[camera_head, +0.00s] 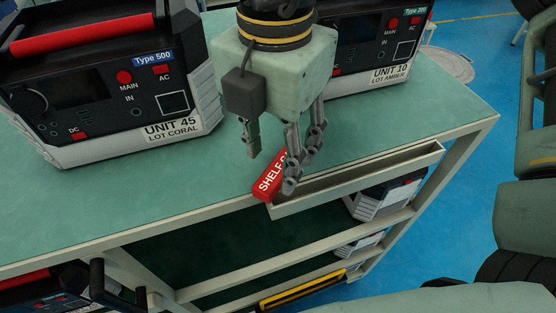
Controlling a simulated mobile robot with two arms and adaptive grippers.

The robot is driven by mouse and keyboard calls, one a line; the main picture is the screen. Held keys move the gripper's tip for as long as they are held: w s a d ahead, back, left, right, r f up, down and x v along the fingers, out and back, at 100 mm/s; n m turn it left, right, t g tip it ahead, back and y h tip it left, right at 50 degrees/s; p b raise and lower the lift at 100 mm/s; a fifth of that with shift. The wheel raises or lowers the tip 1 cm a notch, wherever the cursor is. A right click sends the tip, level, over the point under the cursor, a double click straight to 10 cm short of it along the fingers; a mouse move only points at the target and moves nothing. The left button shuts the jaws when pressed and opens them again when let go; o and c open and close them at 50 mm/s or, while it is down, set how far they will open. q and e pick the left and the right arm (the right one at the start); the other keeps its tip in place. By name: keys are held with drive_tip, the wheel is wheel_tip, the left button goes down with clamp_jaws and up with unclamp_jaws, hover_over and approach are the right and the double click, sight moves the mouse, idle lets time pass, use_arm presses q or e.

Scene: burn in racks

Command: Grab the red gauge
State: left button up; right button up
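The red gauge (268,184) is a narrow red block with white lettering that starts "SHELF". It lies at a slant at the front edge of the green bench top, by the left end of a pale channel. My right gripper (273,171) hangs over it, pointing down. Its grey fingers are spread, one left of the gauge's far part and the others at its right. The fingers hide the gauge's far end and some lettering. I cannot tell whether any finger touches it. My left gripper is not in view.
Unit 45 (97,112), with a red handle, stands on the bench (130,205) at the left. Unit 10 (370,50) stands behind the gripper. The pale channel (350,178) runs along the front edge. Shelves below hold more units. Blue floor (465,140) shows at the right.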

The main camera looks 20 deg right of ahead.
sight(277, 169)
drive_tip(key=shift+w+d+f+p, duration=0.15)
drive_tip(key=shift+f+p, duration=0.25)
drive_tip(key=shift+f, duration=1.15)
drive_tip(key=shift+c, duration=0.2)
clamp_jaws()
